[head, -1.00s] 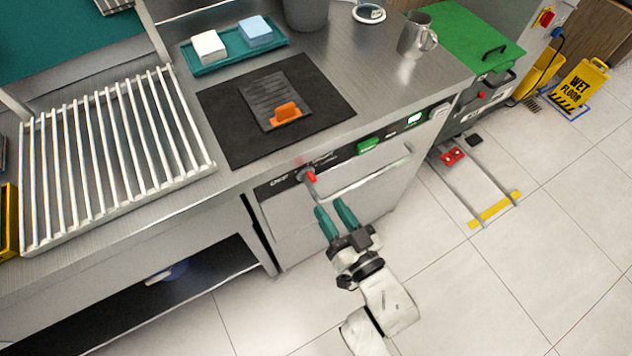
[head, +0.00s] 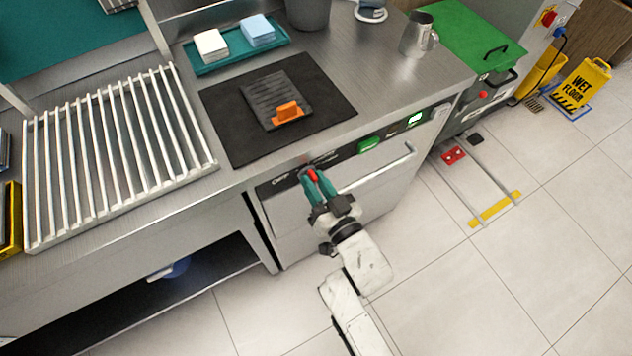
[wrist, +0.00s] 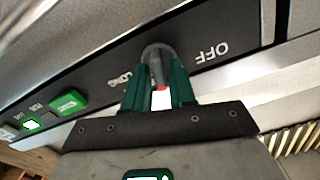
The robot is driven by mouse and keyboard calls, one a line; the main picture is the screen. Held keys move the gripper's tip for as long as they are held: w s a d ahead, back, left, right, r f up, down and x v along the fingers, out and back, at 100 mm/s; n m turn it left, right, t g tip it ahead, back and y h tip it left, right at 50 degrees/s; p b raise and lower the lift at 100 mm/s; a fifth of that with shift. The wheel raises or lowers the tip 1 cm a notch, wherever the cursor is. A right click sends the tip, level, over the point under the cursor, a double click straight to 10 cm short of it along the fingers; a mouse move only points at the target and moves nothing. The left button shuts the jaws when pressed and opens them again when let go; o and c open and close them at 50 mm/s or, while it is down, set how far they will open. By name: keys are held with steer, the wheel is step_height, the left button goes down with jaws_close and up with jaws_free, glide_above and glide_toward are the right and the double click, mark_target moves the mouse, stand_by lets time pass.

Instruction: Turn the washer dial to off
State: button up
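The washer dial (wrist: 158,58) is a grey knob with a red-tipped grip on the black control strip of the washer front. It also shows as a small red spot in the head view (head: 312,174). In the wrist view its red tip points down towards my gripper, away from the OFF label (wrist: 211,52), which reads upside down to the right. My gripper (wrist: 158,80) has its two green fingers on either side of the dial's grip, with narrow gaps visible. In the head view my gripper (head: 315,182) is at the washer front. Whether the fingertips touch the dial is unclear.
A bar handle (head: 385,165) crosses the washer door right of the dial. Green lit buttons (wrist: 68,103) lie along the same strip. The counter above holds a black mat (head: 225,125), a teal tray (head: 205,68) and a metal mug (head: 417,38). The floor in front is clear.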

jaws_close()
steer(key=shift+n, duration=0.3)
steer(key=n+b, duration=0.2)
steer(key=n, duration=0.3)
steer(key=n+b, duration=0.1)
steer(key=n, duration=0.5)
steer(key=shift+s+a+f+b, duration=0.1)
steer(key=shift+s+a+b, duration=0.1)
steer(key=shift+b, duration=0.15)
steer(key=shift+n, duration=0.3)
steer(key=shift+o, duration=1.4)
jaws_free()
